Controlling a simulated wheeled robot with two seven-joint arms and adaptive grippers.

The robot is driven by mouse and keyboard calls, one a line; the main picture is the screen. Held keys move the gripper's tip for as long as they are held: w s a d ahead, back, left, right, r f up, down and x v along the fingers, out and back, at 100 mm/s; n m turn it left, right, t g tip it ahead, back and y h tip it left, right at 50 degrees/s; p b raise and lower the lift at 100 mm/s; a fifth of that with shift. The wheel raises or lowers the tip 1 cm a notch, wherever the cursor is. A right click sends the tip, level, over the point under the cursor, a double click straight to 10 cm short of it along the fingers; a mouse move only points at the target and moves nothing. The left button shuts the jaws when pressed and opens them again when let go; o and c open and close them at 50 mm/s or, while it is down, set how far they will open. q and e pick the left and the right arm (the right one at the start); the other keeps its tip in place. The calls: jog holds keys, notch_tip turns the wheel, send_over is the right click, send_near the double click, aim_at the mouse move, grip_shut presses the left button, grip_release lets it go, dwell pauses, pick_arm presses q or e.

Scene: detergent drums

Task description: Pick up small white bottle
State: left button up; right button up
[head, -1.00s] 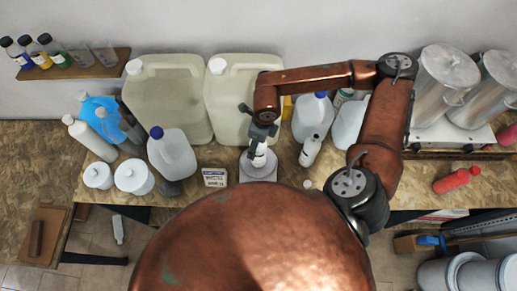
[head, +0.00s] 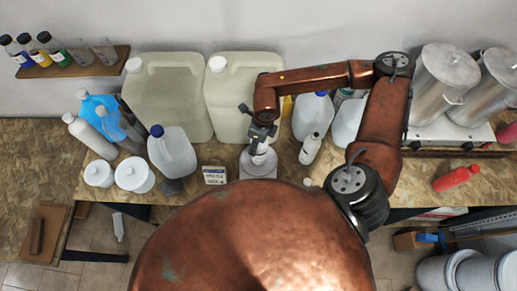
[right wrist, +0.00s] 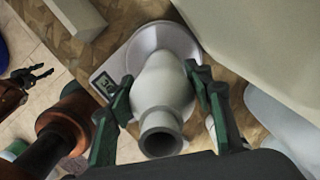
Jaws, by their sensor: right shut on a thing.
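The small white bottle (head: 259,158) stands upright on or just above the round plate of a scale (head: 258,172), below my right gripper (head: 261,146) in the head view. In the right wrist view the bottle (right wrist: 162,88) has its open neck towards the camera, with the round plate of the scale (right wrist: 150,38) behind it. The green-padded fingers of my right gripper (right wrist: 160,95) are on both sides of it, shut on it. My left gripper (right wrist: 35,74) shows small at the left of the right wrist view. It is too small to tell whether it is open or shut.
Large jugs (head: 168,100) stand behind, against the wall. A blue-capped jug (head: 172,155) and white jars (head: 134,176) are on the left. A white bottle (head: 310,149) stands close on the right. A small labelled box (head: 214,176) sits left of the scale.

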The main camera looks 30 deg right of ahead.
jog(key=shift+w, duration=0.1)
grip_shut()
jog(key=shift+r, duration=0.2)
